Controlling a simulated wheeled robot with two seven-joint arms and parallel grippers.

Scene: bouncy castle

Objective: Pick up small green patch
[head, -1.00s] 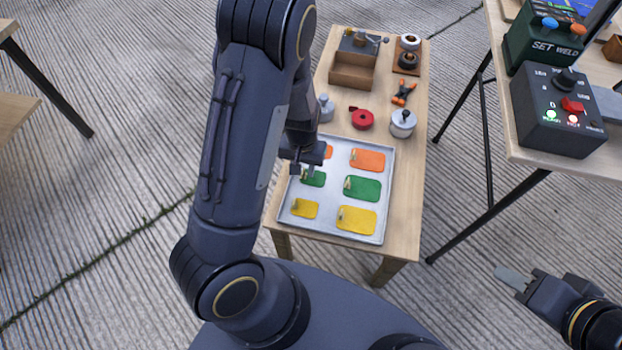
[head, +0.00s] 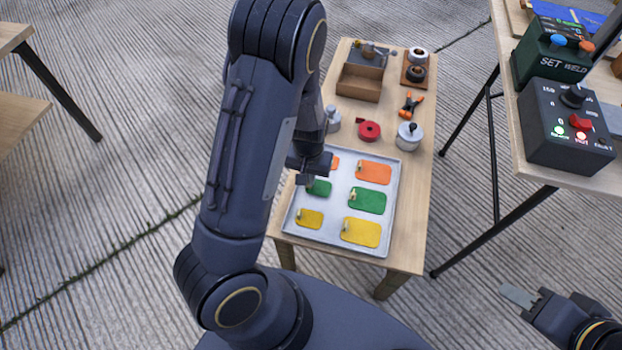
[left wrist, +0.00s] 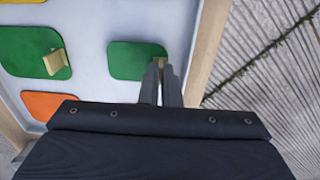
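The small green patch (head: 320,188) lies on the metal tray (head: 290,222), in the left column between a small orange and a small yellow patch. My left gripper (head: 309,181) points down at its left end. In the left wrist view the small green patch (left wrist: 130,60) has a tan tab (left wrist: 162,62) at its right edge. My two fingers (left wrist: 163,80) are close together with the tab between their tips, and look shut on it; their contact is partly hidden. My right gripper (head: 518,295) is at the lower right, away from the tray; its finger gap cannot be made out.
A large green patch (head: 368,201), large orange patch (head: 374,172), large yellow patch (head: 361,232) and small yellow patch (head: 310,219) share the tray. Behind stand a red tape roll (head: 369,131), silver pot (head: 408,136), and orange clamp (head: 411,105). A welding control box (head: 566,128) sits on the right table.

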